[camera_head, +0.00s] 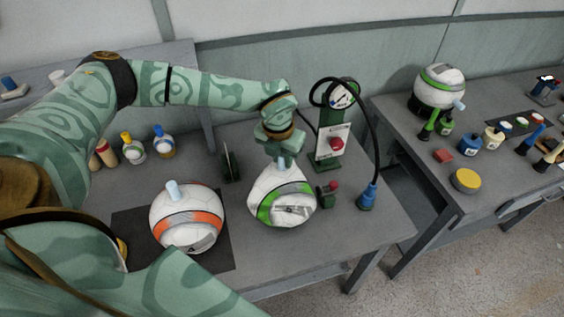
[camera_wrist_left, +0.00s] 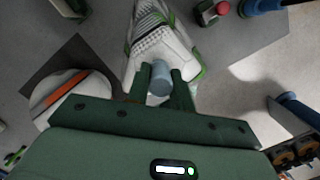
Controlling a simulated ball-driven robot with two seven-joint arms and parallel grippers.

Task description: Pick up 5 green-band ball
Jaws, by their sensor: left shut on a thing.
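A white ball with a green band (camera_head: 268,207) is at the middle of the near table in the head view. It has a light blue peg on top, and a grey patterned panel shows on its side. My left gripper (camera_head: 281,158) is above it, shut on the peg. In the left wrist view the two fingers (camera_wrist_left: 160,85) close on the peg, with the white ball (camera_wrist_left: 160,45) beyond. Whether the ball touches the table is hard to tell. Another green-band ball (camera_head: 440,87) sits at the back of the right table. My right gripper is not in view.
An orange-band ball (camera_head: 187,221) rests on a dark mat (camera_head: 130,228) to the left. A green pump with a gauge (camera_head: 331,137) and a black hose stands behind right, near a red-knobbed block (camera_head: 328,192). Bottles (camera_head: 132,148) stand at the back left. A gap separates the tables.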

